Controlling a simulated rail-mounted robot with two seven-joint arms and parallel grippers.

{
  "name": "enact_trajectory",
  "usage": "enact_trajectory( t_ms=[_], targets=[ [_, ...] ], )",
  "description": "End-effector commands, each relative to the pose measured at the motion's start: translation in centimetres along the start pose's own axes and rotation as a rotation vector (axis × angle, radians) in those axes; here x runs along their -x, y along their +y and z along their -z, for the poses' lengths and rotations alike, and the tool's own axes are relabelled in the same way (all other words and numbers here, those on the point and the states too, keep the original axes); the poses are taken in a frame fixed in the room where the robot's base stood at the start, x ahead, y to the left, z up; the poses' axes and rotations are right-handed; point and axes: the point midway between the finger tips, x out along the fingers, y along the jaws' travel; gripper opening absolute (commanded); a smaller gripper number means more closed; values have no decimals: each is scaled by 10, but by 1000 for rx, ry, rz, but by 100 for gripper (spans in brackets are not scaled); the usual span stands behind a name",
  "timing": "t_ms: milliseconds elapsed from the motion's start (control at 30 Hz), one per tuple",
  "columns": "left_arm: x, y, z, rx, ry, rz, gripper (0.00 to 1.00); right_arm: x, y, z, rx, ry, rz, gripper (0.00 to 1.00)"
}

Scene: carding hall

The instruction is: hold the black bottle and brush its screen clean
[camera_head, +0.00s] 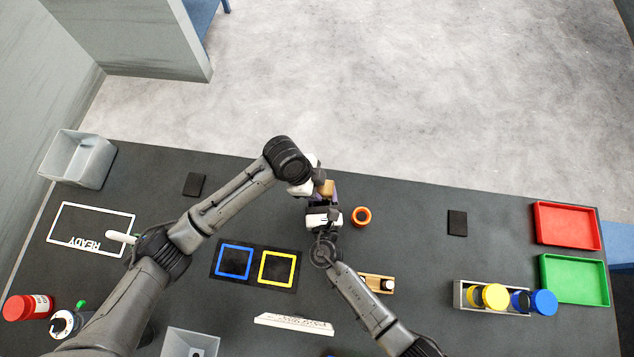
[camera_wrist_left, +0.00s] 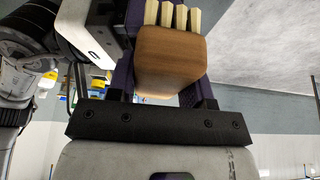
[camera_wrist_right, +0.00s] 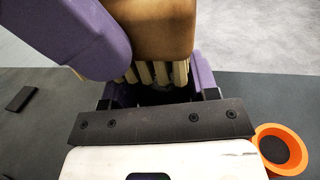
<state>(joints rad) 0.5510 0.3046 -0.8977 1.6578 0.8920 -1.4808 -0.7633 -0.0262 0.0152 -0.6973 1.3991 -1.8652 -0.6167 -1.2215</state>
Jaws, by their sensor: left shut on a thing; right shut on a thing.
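My left gripper (camera_head: 322,188) is shut on a brush with a brown wooden block (camera_wrist_left: 170,60) and pale bristle tufts (camera_wrist_left: 172,13). The brush also shows at the top of the right wrist view (camera_wrist_right: 155,28), bristles pointing down towards my right gripper. My right gripper (camera_head: 322,207) is shut on a dark thing between its purple fingers, the black bottle (camera_wrist_right: 163,95), mostly hidden by the brush and the jaws. The bristles are at or just above the bottle; I cannot tell whether they touch. The bottle's screen is not clearly visible.
An orange ring-shaped cup (camera_head: 361,216) stands just right of the grippers. A wooden holder (camera_head: 377,283) is below it. Red (camera_head: 567,226) and green (camera_head: 574,280) trays are at the right, near a box (camera_head: 462,297) with yellow and blue lidded jars. Blue (camera_head: 234,261) and yellow (camera_head: 278,268) squares lie left.

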Motion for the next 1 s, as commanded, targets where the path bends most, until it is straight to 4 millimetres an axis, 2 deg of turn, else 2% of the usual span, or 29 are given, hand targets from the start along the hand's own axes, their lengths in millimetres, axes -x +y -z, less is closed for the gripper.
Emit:
enact_trajectory(
  t_ms=[33, 133, 633, 1000],
  targets=[
    [-2, 1, -4, 5, -11, -6, 17, -2, -2, -3, -4, -7, 6, 12],
    [4, 1, -2, 5, -9, -5, 17, -2, -2, -3, -4, -7, 6, 12],
    [48, 0, 19, 2, -3, 0, 17, -1, -1, -1, -2, -3, 2, 12],
    [55, 0, 22, 2, -2, -2, 17, -1, 0, -1, -1, -2, 2, 12]
  ],
)
